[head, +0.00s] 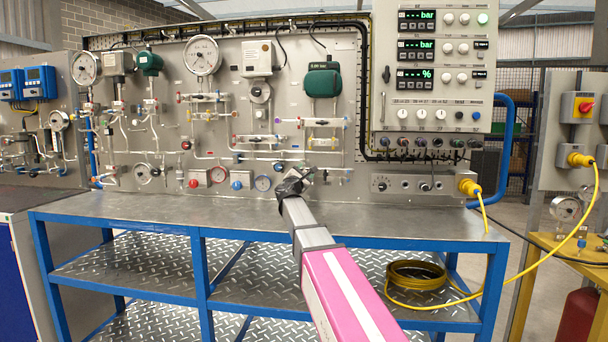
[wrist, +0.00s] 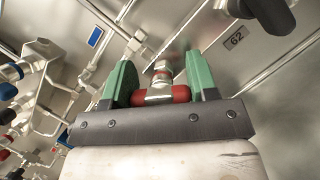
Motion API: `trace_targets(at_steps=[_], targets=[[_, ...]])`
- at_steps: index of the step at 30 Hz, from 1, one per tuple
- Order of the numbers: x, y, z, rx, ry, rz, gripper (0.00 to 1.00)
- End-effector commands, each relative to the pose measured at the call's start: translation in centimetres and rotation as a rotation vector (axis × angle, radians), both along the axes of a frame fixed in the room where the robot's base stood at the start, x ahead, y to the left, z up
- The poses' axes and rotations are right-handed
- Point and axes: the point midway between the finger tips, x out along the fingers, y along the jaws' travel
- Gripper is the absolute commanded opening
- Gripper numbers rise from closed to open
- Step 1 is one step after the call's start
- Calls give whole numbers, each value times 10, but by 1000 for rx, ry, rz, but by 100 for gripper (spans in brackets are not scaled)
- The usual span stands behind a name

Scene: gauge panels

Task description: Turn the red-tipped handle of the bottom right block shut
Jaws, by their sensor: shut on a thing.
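In the wrist view, my gripper (wrist: 160,68) has its two green fingers closed on the red-tipped handle (wrist: 180,93), one finger at each side. The handle is a short bar with red ends and a metal middle, lying across between the fingers. A silver fitting (wrist: 163,72) stands just behind it, against the grey panel. In the head view, my gripper (head: 293,183) is at the lower middle of the gauge panel, near the lower right valve piping. There it hides the handle, and the block is mostly covered.
The steel bench top (head: 180,210) below the panel is clear. In the wrist view, pipes (wrist: 60,75) run at left and a dark rounded part (wrist: 272,12) is at top right.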

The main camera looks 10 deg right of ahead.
Motion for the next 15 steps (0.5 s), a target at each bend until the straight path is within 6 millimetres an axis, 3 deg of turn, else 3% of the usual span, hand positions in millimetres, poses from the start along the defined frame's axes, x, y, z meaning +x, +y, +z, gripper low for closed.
trace_targets(at_steps=[15], targets=[[-1, -2, -3, 468, -152, -1, 30]])
